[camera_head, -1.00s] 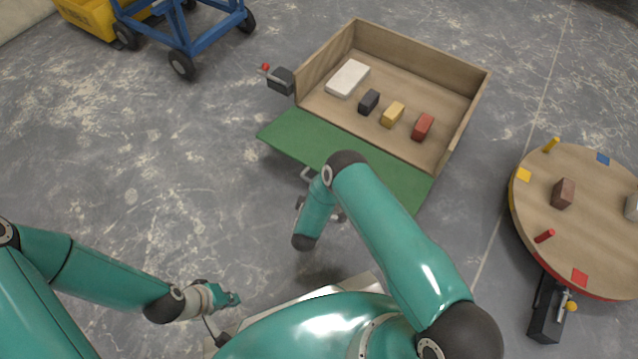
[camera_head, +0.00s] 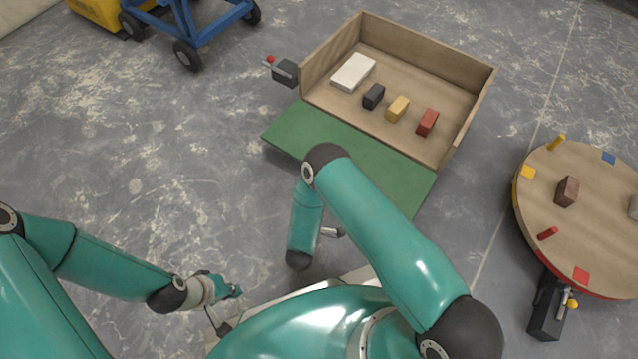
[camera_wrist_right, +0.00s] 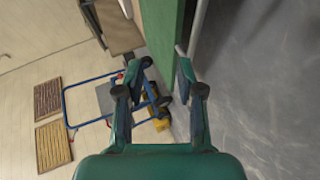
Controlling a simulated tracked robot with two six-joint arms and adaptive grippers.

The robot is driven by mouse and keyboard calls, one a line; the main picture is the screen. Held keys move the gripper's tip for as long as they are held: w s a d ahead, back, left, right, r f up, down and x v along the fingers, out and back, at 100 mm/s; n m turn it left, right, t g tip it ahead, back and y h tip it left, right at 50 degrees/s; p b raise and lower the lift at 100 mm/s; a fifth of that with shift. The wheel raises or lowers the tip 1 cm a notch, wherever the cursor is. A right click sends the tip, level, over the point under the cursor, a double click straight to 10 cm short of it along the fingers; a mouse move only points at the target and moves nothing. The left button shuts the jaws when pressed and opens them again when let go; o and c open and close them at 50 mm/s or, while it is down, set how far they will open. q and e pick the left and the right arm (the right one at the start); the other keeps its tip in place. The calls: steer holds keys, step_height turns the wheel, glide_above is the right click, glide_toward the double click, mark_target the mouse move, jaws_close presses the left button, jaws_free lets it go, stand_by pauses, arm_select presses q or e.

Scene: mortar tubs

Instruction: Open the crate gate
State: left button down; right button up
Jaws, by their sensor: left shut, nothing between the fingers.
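The wooden crate (camera_head: 428,42) stands at the upper middle of the head view. Its green gate (camera_head: 350,144) is swung outward and down at the front, leaving the front open. The gate also shows as a green strip in the right wrist view (camera_wrist_right: 160,30). My right arm covers part of the gate's outer edge. My right gripper (camera_wrist_right: 157,68) has its fingers spread, with the gate just beyond them and a thin grey bar by the right fingertip. It is mostly hidden in the head view. My left gripper (camera_head: 232,291) is shut and empty, low at the left, away from the crate.
The crate holds a white block (camera_head: 353,72), a dark block (camera_head: 373,96), a yellow block (camera_head: 397,108) and a red block (camera_head: 427,122). A red-tipped lever box (camera_head: 286,73) is beside it. A round turntable (camera_head: 590,232) stands right; a blue cart (camera_head: 205,25) stands upper left.

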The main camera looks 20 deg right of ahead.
steer(key=v, duration=0.3)
steer(key=shift+s+a+r, duration=0.15)
steer(key=shift+s+a, duration=0.05)
steer(key=shift+s, duration=0.1)
